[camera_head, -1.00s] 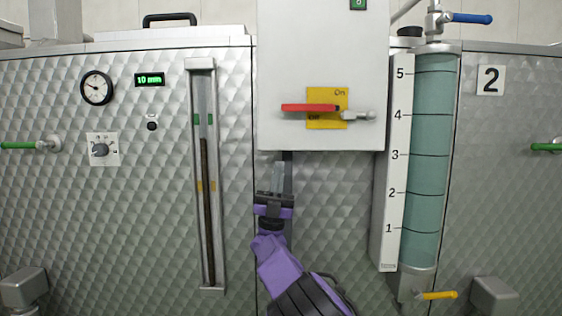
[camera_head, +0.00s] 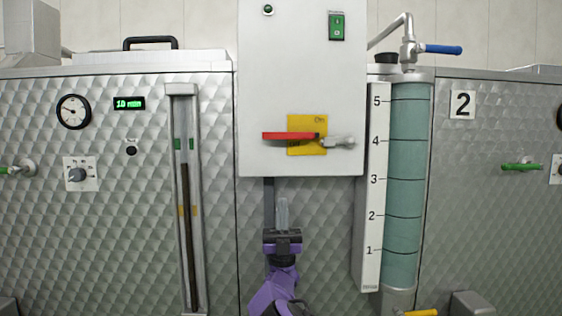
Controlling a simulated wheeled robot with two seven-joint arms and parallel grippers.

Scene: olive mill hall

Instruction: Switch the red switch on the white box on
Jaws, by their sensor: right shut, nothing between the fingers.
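The white box (camera_head: 300,84) is fixed at the upper middle in the head view. Its red switch (camera_head: 289,136) is a bar lying level across a yellow plate (camera_head: 308,149), its red end pointing left and a grey metal part at its right. The word "On" stands at the plate's upper right. My right gripper (camera_head: 282,203) is below the box, pointing up, shut and empty. It is clear of the switch, a little under the box's lower edge. My left gripper is not in view.
A tall teal gauge tube (camera_head: 405,190) with a blue-handled valve (camera_head: 440,49) stands right of the box. A vertical slotted gauge (camera_head: 184,200) stands to the left. The quilted metal panel (camera_head: 325,240) runs behind my right gripper.

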